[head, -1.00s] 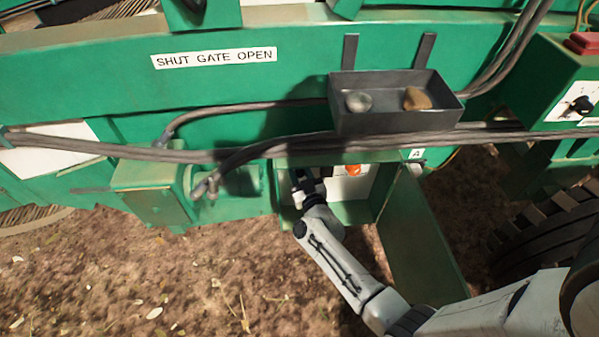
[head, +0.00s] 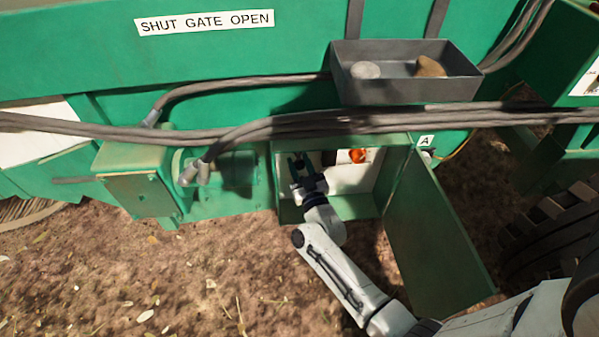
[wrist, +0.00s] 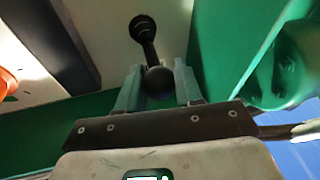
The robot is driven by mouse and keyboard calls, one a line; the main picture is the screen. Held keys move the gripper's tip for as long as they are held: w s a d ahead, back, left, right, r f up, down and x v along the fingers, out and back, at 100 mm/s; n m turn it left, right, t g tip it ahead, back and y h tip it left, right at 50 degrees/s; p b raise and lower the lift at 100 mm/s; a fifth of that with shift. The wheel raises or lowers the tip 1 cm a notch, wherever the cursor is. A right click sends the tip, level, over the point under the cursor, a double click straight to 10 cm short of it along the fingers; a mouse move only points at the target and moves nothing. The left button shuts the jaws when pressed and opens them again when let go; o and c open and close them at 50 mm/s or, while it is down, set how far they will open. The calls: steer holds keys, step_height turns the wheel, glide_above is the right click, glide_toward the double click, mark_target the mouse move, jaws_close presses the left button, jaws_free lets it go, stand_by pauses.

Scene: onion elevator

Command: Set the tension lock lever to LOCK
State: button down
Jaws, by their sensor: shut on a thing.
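The tension lock lever shows in the wrist view as a dark shaft (wrist: 149,50) ending in a black ball knob (wrist: 159,82), against a pale panel. My gripper (wrist: 158,78) has one finger on each side of the knob and is shut on it. In the head view my gripper (head: 304,178) reaches into the left part of an open green box (head: 350,208). The lever is mostly hidden there by my gripper. No LOCK marking is readable in either view.
The box door (head: 440,245) hangs open to the right of my arm. An orange knob or lamp (head: 358,155) sits on the box's back panel. Cables (head: 330,122) cross above the box, below a grey tray (head: 405,90) holding two stones. Bare soil lies below.

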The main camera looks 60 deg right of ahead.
step_height(320, 180, down, 6)
steer(key=n+t+b, duration=0.1)
steer(key=t+b, duration=0.1)
steer(key=b, duration=0.6)
steer(key=n+t+h+b, duration=0.1)
steer(key=t+b, duration=0.1)
steer(key=b, duration=0.7)
steer(key=n+t+b, duration=0.1)
steer(key=t+b, duration=0.2)
steer(key=b, duration=0.6)
steer(key=shift+w+d+r+n, duration=0.1)
steer(key=shift+w+r+n, duration=0.1)
steer(key=shift+n, duration=0.2)
steer(key=shift+n+t+b, duration=0.3)
steer(key=shift+b, duration=0.5)
steer(key=c, duration=0.8)
jaws_free()
steer(key=shift+d, duration=0.1)
steer(key=shift+r, duration=0.1)
steer(key=v, duration=1.1)
steer(key=shift+w+p, duration=0.1)
steer(key=shift+p, duration=0.3)
